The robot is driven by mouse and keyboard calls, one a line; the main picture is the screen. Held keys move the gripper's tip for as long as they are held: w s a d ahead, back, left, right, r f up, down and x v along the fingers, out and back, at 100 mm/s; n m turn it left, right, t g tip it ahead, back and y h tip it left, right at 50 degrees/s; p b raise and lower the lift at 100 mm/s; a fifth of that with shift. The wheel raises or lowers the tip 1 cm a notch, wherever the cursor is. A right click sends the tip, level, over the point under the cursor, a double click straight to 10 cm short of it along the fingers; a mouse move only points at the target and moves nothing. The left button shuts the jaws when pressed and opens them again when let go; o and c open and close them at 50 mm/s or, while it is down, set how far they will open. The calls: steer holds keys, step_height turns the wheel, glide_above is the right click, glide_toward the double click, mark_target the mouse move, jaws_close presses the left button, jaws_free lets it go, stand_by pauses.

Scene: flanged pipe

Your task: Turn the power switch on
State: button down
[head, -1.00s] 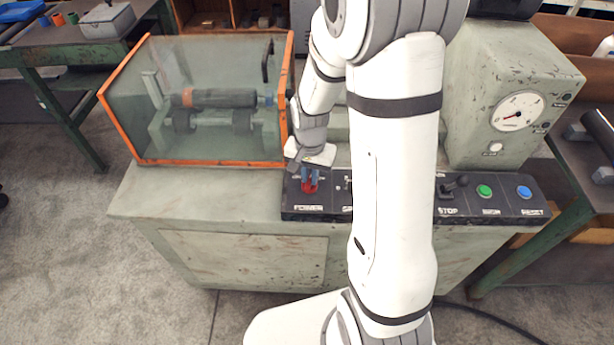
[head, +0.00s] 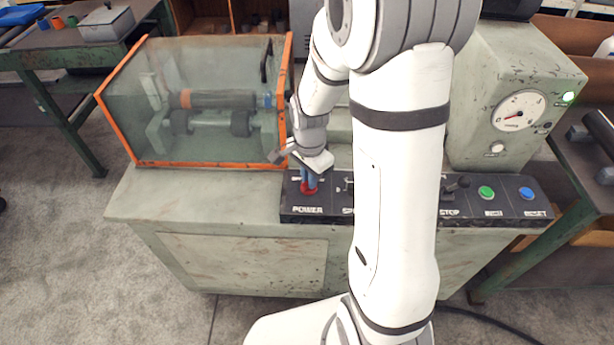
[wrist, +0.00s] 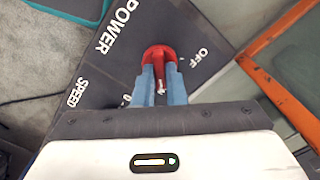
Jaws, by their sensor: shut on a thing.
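The red power switch (wrist: 158,56) is a knob on the dark control panel (head: 387,211), beside the white POWER lettering, with an OFF mark near it. In the head view the red switch (head: 309,189) shows at the panel's left end. My gripper (wrist: 163,90) has its blue fingers closed around the switch's red handle; the gripper (head: 310,176) reaches down onto it in the head view. A green lamp (head: 568,97) is lit on the gauge housing at right.
A clear guard with an orange frame (head: 99,113) stands on the bench left of the panel. The bench front left of the panel is clear.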

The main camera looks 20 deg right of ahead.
steer(key=shift+a, duration=0.1)
steer(key=c, duration=1.7)
jaws_free()
steer(key=shift+w+a, duration=0.1)
steer(key=shift+o, duration=1.1)
step_height(320, 180, up, 7)
steer(key=shift+f, duration=0.1)
steer(key=shift+r, duration=0.55)
